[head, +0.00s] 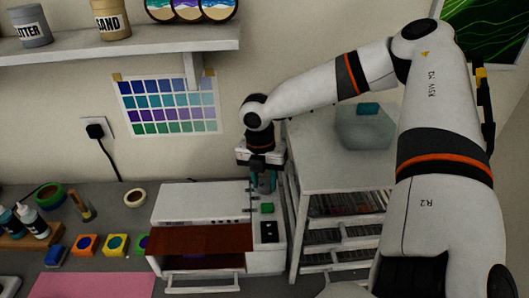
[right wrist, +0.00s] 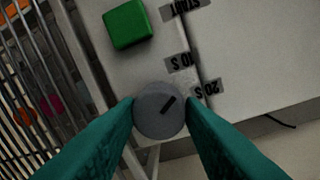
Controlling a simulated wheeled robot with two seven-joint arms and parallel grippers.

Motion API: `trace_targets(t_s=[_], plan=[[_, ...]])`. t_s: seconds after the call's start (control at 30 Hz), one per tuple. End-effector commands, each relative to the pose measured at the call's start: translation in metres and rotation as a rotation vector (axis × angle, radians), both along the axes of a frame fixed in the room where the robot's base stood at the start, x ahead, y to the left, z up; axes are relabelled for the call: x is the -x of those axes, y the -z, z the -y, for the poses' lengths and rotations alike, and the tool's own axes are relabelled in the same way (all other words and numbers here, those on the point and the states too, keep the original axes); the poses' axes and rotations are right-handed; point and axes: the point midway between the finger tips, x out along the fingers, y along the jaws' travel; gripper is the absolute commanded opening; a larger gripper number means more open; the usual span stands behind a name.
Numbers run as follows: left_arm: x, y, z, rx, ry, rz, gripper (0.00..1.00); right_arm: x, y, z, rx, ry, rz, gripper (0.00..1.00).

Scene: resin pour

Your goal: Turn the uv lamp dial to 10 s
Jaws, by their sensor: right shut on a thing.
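The UV lamp (head: 205,204) is a white box on the bench with a reddish-brown front panel (head: 205,243). Its round grey dial (right wrist: 158,118) shows in the right wrist view, with a dark pointer mark aimed up and right, between the "10 S" label (right wrist: 182,63) and the "20 S" label (right wrist: 207,90). My right gripper (head: 264,183) is at the lamp's back right, its teal fingers (right wrist: 160,116) shut on the dial from both sides. In the head view the gripper hides the dial. My left gripper is not in view.
A green button (right wrist: 127,23) sits beside the "START" label (right wrist: 186,7). A white rack (head: 340,180) with a translucent tub (head: 364,130) stands close on the lamp's right. Colour pots (head: 86,245) and tape rolls (head: 135,197) are on the left. A shelf (head: 120,45) hangs above.

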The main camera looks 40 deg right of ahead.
Motion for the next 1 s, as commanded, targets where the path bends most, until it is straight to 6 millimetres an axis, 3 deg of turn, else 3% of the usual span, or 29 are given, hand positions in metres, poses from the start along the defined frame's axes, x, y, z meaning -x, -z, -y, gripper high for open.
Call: trace_targets(t_s=[0.4, 0.97, 1.0], plan=[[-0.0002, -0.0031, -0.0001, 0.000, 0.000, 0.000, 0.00, -0.0009, -0.0014, -0.0003, 0.000, -0.185, 0.004, 0.12], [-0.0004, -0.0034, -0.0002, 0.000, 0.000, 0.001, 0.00, -0.0010, -0.0013, -0.0002, 0.001, -0.211, 0.004, 0.12], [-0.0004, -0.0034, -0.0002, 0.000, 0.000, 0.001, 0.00, -0.0010, -0.0013, -0.0002, 0.002, -0.211, 0.003, 0.42]])
